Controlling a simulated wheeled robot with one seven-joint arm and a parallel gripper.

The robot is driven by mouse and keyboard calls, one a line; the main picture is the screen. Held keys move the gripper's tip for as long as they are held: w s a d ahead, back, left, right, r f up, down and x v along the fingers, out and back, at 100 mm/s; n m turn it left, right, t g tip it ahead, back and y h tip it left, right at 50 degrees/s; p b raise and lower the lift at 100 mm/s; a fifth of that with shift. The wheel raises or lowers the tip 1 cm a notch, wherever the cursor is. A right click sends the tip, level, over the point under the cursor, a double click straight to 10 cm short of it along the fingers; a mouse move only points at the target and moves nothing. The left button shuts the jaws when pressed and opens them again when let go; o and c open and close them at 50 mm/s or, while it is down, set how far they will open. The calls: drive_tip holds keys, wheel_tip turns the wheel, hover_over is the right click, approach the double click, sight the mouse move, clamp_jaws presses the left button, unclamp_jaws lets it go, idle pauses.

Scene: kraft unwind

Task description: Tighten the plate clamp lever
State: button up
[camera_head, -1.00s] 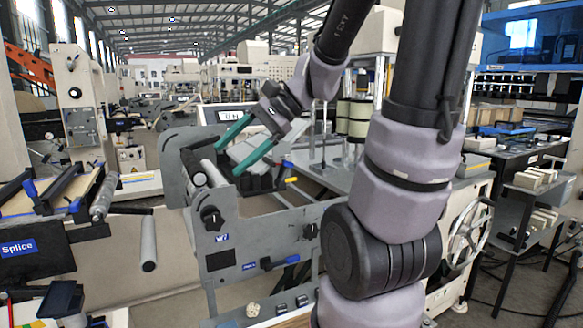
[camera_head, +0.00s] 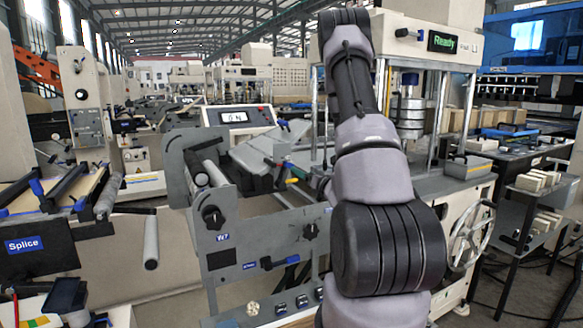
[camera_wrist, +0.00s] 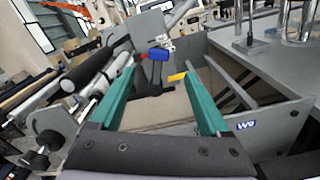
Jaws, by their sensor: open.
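My gripper (camera_wrist: 158,76) is open in the wrist view, with its two teal fingers apart and nothing held. Between and just past the fingertips is a small blue block with a red edge (camera_wrist: 157,54) on a dark bracket; a yellow tab (camera_wrist: 177,77) shows near the right fingertip. I cannot tell which part is the plate clamp lever.
The grey frame (camera_head: 200,232) has side plates, black knobs and rollers. A machine with a "Ready" display (camera_head: 444,41) stands behind my arm. The splice table (camera_head: 37,245) is at left, a handwheel (camera_head: 470,240) at right. In the wrist view, a roller (camera_wrist: 100,82) lies left of the fingers.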

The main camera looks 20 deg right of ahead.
sight(290, 165)
drive_tip(key=w, duration=1)
drive_tip(key=shift+w+a, duration=0.25)
clamp_jaws()
idle(1.0)
